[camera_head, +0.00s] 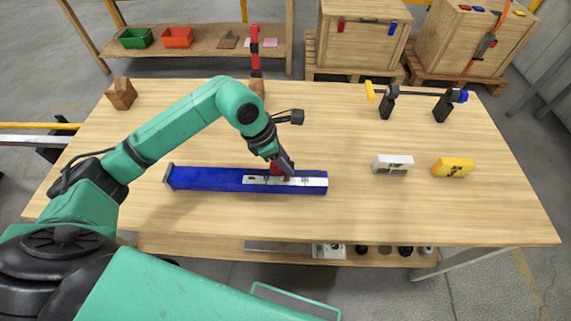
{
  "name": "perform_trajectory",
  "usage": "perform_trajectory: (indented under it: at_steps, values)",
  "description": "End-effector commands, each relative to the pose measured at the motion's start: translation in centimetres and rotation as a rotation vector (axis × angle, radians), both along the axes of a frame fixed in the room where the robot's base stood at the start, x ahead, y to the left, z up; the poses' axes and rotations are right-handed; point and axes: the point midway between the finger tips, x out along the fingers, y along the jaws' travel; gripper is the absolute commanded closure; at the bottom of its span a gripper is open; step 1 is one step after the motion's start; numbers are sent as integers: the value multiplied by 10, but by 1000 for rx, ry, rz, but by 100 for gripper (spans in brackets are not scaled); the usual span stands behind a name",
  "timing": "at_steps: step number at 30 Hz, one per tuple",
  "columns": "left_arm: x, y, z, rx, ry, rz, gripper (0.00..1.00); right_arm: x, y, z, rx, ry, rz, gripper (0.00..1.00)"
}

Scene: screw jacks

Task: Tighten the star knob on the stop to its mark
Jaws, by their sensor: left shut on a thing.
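The stop is a blue rail (210,179) lying along the middle of the table, with a pale scale plate (312,182) on its right half. A small red part, which looks like the star knob (277,168), sits above the plate. My left gripper (284,170) points down at this red part from above and is shut on it. The fingers and wrist hide most of the knob, and its mark cannot be made out. My right gripper is not in view.
On the wooden table (400,215), a white block (393,165) and a yellow device (453,168) lie to the right. A bar clamp (415,93) stands at the back right. A wooden block (121,93) is at the back left. The front strip is clear.

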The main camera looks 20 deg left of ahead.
Motion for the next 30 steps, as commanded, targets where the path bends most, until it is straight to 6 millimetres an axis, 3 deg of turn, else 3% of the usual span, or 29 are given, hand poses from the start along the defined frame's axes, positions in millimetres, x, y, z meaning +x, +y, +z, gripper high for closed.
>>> perform_trajectory:
  at_steps: [3,12,21,30]
  values:
    - [3,0,-4,-2,-6,-87,100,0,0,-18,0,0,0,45]
    - [4,0,-2,-2,-6,-323,100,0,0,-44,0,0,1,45]
    - [4,0,0,-3,-5,-476,100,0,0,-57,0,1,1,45]
    - [4,0,2,-4,-3,-519,100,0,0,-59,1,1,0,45]
